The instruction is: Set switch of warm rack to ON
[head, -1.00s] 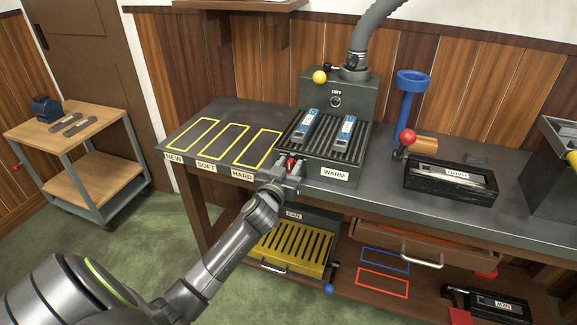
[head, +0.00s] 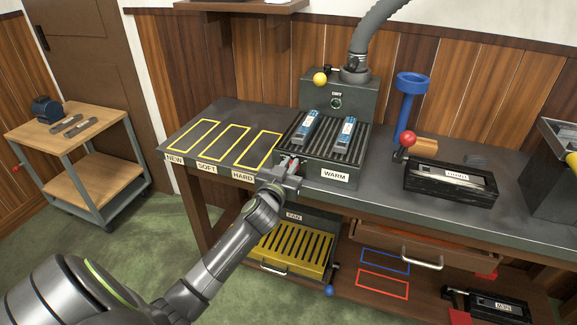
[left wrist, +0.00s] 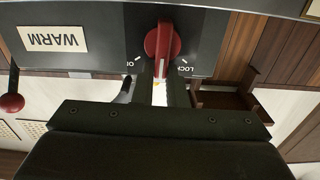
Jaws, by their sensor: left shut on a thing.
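The warm rack (head: 318,172) is a dark box on the bench with a slatted top and a white WARM label. Its red switch knob (left wrist: 163,42) shows in the left wrist view, beside the upside-down WARM label (left wrist: 52,39). A LOCK mark is right of the knob and a partly hidden mark is left of it. The knob's pale line points down in the picture, between the marks. My left gripper (left wrist: 160,84) is shut on the knob's lower part; in the head view the gripper (head: 288,168) mostly covers the knob. My right gripper is not in view.
Two blue-and-silver blocks (head: 307,127) lie on the slats. Yellow outlined zones (head: 228,141) are left of the rack. A yellow slatted FAN unit (head: 296,245) sits on the shelf below. A black box (head: 450,182) and blue stand (head: 405,105) are to the right.

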